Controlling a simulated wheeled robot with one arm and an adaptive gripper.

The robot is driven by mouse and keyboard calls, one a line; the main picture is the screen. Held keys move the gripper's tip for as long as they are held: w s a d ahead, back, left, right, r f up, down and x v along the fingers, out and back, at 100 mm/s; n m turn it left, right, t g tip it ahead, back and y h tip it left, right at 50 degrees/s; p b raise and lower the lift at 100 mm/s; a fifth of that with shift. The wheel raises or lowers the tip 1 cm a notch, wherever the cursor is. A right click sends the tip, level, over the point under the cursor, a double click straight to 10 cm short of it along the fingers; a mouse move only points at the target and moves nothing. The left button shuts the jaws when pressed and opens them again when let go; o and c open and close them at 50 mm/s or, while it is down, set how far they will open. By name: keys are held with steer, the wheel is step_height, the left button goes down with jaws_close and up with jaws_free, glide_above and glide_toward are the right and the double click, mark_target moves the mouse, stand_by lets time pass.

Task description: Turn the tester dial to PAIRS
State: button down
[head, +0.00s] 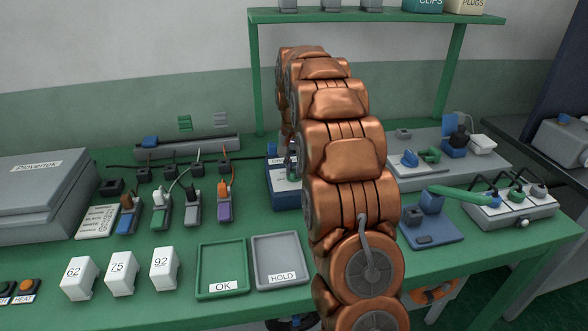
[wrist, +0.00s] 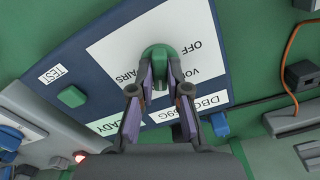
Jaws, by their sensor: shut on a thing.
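The tester (wrist: 100,60) is a dark blue box with a white face in the wrist view. Its green dial (wrist: 158,58) sits on the white face, with the words OFF, VO… and …AIRS around it; parts of the labels are hidden. My gripper (wrist: 160,70) is over the face with its two fingers on either side of the dial, shut on it. In the head view the tester (head: 284,190) is mostly hidden behind my arm.
The green OK tray (head: 222,292) and grey HOLD tray (head: 279,286) lie at the table's front. White blocks 62, 75 and 92 (head: 163,268) stand left of them. Several coloured plug units (head: 161,212) stand behind. A blue fixture (head: 430,232) is right of my arm.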

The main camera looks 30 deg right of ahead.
mark_target(294, 169)
steer(key=m, duration=0.6)
steer(key=shift+b, duration=0.35)
steer(key=m, duration=0.6)
steer(key=shift+m, duration=0.4)
steer(key=c, duration=1.1)
jaws_free()
steer(key=shift+c, duration=0.2)
steer(key=shift+r, duration=0.15)
step_height(294, 169, up, 12)
